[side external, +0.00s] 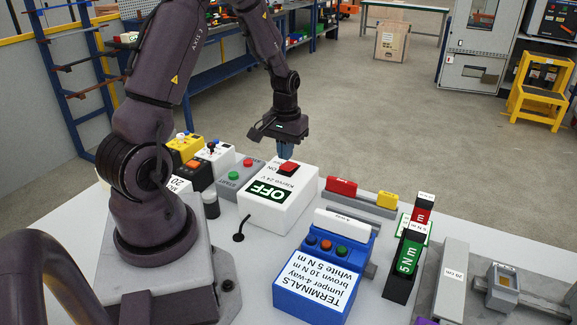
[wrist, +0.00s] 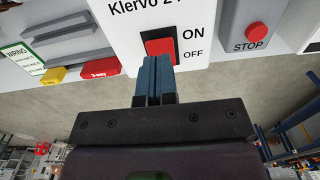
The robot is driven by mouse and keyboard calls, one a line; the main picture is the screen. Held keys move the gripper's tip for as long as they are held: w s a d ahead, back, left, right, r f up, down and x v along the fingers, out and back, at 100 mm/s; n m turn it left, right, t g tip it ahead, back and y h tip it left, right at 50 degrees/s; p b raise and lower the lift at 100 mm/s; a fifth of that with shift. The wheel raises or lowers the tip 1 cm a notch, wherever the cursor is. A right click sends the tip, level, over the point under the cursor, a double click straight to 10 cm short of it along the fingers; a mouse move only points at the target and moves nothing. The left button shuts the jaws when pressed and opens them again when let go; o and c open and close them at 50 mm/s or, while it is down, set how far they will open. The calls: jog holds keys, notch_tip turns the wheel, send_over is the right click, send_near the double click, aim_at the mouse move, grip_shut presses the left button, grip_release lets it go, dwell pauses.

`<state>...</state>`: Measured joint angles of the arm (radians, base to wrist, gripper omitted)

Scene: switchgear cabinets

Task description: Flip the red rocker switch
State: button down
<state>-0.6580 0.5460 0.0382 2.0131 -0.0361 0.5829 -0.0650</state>
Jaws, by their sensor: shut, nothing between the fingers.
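The red rocker switch (side external: 288,168) sits on top of a white box (side external: 290,205) with a green OFF sign on its front. In the wrist view the red rocker (wrist: 160,47) is set in a dark frame, with ON and OFF printed to its right. My gripper (side external: 285,155) points down at the rocker with its blue fingers shut and empty. In the wrist view the fingertips (wrist: 157,60) overlap the lower part of the rocker in the picture. I cannot tell whether they touch it.
A grey box with a red STOP button (wrist: 257,32) stands beside the white box. A blue terminals box (side external: 325,275), a red block (side external: 341,186) and a yellow block (side external: 387,200) are on the table (side external: 235,290).

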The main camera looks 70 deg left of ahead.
aim_at(285, 166)
jog(key=shift+f, duration=1.45)
dwell(0.5)
jog(key=shift+r, duration=3.55)
jog(key=s+d+r+m+t, duration=0.2)
jog(key=s+d+r+m, duration=0.2)
jog(key=d+r, duration=0.5)
jog(key=s+d+r+m+t, duration=0.3)
jog(key=d+r, duration=0.6)
jog(key=d, duration=0.5)
jog(key=shift+s+d+r+m+t, duration=0.2)
jog(key=shift+s+m+t, duration=0.1)
jog(key=shift+s+m, duration=0.65)
jog(key=shift+w, duration=0.1)
